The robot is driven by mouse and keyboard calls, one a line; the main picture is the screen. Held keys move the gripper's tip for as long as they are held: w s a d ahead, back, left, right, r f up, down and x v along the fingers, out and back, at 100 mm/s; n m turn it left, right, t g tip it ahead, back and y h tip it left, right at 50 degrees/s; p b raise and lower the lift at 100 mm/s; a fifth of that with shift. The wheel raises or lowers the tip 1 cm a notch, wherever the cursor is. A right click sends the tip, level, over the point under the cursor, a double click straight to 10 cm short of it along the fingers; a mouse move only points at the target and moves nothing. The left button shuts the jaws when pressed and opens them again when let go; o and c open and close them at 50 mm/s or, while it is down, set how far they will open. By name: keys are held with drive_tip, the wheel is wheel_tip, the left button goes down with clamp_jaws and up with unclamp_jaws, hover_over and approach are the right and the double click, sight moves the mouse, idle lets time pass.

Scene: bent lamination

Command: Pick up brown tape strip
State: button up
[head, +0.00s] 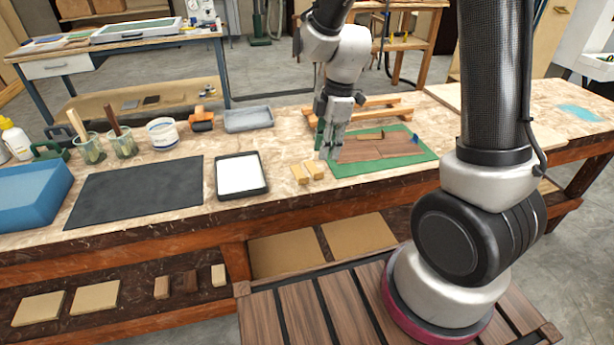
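My gripper (329,154) points down over the left edge of the green mat (408,163). Whether its fingers are open or shut is too small to tell, and I see nothing clearly held. Brown wood sheets (385,149) lie on the mat, to the right of my gripper. A small tan-brown strip (370,136) lies near the back of these sheets; it may be the brown tape strip, but it is too small to be sure. My gripper is apart from it, to its left.
Small wooden blocks (308,173) lie at the mat's left. A wooden rack (385,107) stands behind it. A white-filled tray (240,175), a dark mat (135,192), cups (122,144) and a blue bin (32,192) fill the bench's left. A pale board (447,95) lies at right.

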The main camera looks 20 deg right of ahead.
sight(320, 173)
drive_tip(key=shift+n, duration=0.7)
drive_tip(key=f, duration=0.2)
drive_tip(key=a+f, duration=0.1)
drive_tip(key=f, duration=0.4)
drive_tip(key=shift+w+a+f, duration=0.2)
drive_tip(key=shift+a+f, duration=0.05)
drive_tip(key=shift+f, duration=0.05)
drive_tip(key=shift+c, duration=0.2)
clamp_jaws()
